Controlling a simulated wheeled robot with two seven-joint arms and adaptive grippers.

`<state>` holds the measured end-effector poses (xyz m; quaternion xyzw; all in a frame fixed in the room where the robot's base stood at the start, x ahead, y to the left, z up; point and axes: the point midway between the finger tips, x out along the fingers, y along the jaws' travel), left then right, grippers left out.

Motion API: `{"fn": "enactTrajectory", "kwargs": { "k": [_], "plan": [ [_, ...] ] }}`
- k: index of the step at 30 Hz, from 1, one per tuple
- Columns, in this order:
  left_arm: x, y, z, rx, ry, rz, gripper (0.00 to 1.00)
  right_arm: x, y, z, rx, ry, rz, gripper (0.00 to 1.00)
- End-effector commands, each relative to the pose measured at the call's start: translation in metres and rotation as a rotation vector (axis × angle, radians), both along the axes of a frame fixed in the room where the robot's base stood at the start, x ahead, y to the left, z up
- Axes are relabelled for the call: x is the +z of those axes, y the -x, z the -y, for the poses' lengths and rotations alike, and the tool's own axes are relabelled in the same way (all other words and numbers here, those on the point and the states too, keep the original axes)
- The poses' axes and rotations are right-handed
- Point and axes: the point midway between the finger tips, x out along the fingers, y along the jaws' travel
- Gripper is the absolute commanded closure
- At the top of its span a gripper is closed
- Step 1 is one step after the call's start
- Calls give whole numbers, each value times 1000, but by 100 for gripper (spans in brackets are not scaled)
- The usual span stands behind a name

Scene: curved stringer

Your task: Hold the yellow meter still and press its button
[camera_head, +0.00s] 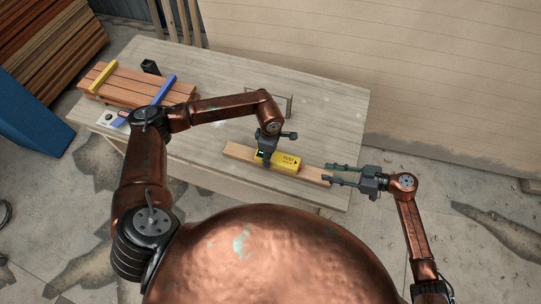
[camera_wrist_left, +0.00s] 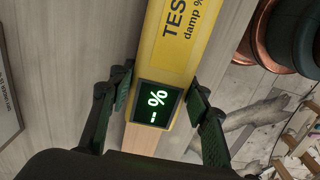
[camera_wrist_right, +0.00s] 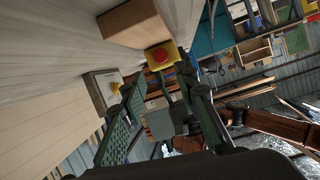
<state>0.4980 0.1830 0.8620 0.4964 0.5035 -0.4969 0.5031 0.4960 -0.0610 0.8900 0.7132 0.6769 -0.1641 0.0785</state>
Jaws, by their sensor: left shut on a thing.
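The yellow meter (camera_head: 286,162), marked TEST, lies along a wooden board (camera_head: 238,151) near the table's front edge. My left gripper (camera_head: 265,157) comes down over the meter's left end and is shut on it. In the left wrist view the meter (camera_wrist_left: 178,45) sits between the fingers (camera_wrist_left: 158,105), and its dark screen (camera_wrist_left: 156,104) shows green dashes and a percent sign. My right gripper (camera_head: 343,175) is open and empty at the board's right end, pointing left. In the right wrist view the red button (camera_wrist_right: 160,56) on the meter's end face lies ahead of the open fingers (camera_wrist_right: 160,84).
On the table's left stands a reddish slatted wooden piece (camera_head: 128,88) with a yellow bar (camera_head: 103,76) and a blue bar (camera_head: 160,90) across it. A black block (camera_head: 150,67) stands behind it. A thin frame (camera_head: 284,103) is behind the meter. The table (camera_head: 325,105) is bare at back right.

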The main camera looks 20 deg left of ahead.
Motion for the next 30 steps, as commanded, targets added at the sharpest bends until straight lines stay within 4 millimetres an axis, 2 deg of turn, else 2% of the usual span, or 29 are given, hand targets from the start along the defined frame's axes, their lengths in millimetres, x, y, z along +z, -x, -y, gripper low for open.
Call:
{"fn": "enactTrajectory", "kwargs": {
  "k": [7, 11, 20, 30],
  "plan": [
    [0, 0, 0, 0, 0, 0, 91, 1, 0, 0, 13, 6, 30, 90],
    [0, 0, 0, 0, 0, 0, 91, 4, 0, 1, 73, 28, 165, 99],
    [0, 0, 0, 0, 0, 1, 91, 16, -1, 3, 370, 113, 775, 100],
    [0, 0, 0, 0, 0, 1, 91, 28, -2, 9, 781, 169, 1486, 100]
  ]
}}
